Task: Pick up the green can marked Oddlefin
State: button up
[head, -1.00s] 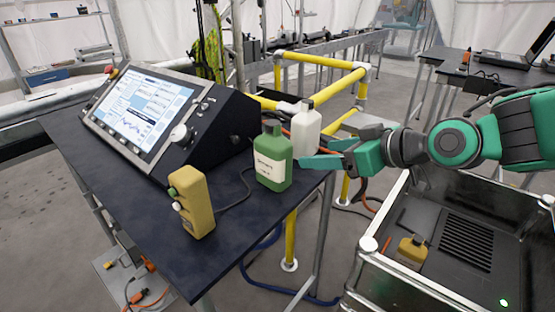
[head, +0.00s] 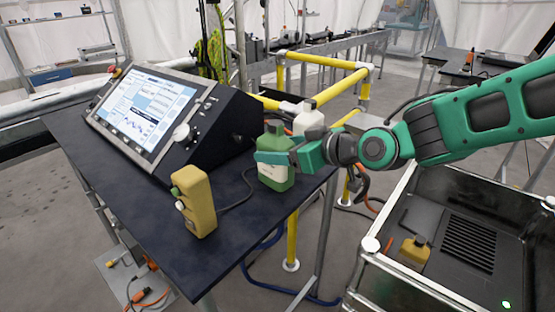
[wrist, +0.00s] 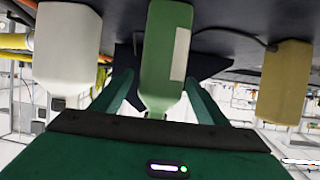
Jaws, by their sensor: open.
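The green can (head: 274,176) with a pale label stands upright near the right corner of the dark table (head: 120,200). The label's writing is too small to read now. My gripper (head: 272,158) is at the can's upper part, and its fingers hide some of the can. In the wrist view the green can (wrist: 166,55) appears upside down between the two open fingers of my gripper (wrist: 160,95). A gap shows on each side of it, so the fingers look apart from it.
A white can (head: 308,119) stands close behind the green one. A yellow control box (head: 194,202) with a cable stands at the front. A console with a screen (head: 142,112) fills the back left. Yellow rails (head: 325,62) lie behind.

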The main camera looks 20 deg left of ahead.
jog(key=shift+x, duration=0.85)
jog(key=shift+r, duration=0.15)
jog(key=c, duration=1.6)
